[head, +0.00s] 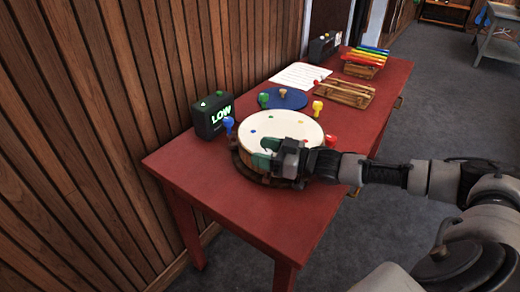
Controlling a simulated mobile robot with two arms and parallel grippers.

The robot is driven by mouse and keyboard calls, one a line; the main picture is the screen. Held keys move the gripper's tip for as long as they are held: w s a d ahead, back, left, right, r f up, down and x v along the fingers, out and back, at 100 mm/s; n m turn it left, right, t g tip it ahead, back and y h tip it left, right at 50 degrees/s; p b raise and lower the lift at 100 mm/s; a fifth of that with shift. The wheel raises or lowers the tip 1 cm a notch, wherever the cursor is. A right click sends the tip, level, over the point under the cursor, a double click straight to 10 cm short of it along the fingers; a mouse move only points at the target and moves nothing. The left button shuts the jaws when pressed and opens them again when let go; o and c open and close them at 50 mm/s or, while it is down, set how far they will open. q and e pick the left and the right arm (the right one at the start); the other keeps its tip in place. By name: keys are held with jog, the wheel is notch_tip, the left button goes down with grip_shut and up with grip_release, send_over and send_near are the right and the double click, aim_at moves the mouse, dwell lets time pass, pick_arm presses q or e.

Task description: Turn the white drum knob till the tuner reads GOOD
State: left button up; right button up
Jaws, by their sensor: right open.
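The tuner (213,115) is a dark box at the left of the red table, and its lit green display reads LOW. The drum (285,126) has a white top with small coloured dots and a brown body. Coloured knobs stand around it: blue (228,125), yellow (317,107), red (330,140) and green (263,99). I cannot make out a white knob. My right gripper (262,153) is open at the drum's near edge, with greenish fingertips. It covers part of the rim, and I cannot tell whether it touches anything there. My left gripper is not in view.
The red table (185,160) stands along a wood-panelled wall. Behind the drum are a blue disc (284,99), a white sheet (300,76), a wooden rack (344,93) and a coloured xylophone (365,60). The table's near left corner is clear.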

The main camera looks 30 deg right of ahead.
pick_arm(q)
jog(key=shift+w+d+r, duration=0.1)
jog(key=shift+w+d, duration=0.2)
pick_arm(e)
jog(key=shift+w+a, duration=0.35)
jog(key=shift+w, duration=0.15)
jog(key=c, duration=0.9)
pick_arm(q)
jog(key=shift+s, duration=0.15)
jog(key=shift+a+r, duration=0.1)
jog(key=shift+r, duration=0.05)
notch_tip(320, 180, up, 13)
jog(key=p, duration=1.3)
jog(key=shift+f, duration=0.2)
pick_arm(e)
jog(key=shift+w+d+m+t+h, duration=0.15)
jog(key=shift+m+t+h, duration=0.4)
jog(key=shift+m+h, duration=0.6)
jog(key=shift+s+d+m+t+h, duration=0.1)
jog(key=shift+m+t+h, duration=0.6)
jog(key=shift+h, duration=0.9)
jog(key=shift+w+d+m+t+h, duration=0.15)
jog(key=shift+m+t+h, duration=0.3)
jog(key=shift+m+h, duration=0.75)
jog(key=shift+h, duration=0.35)
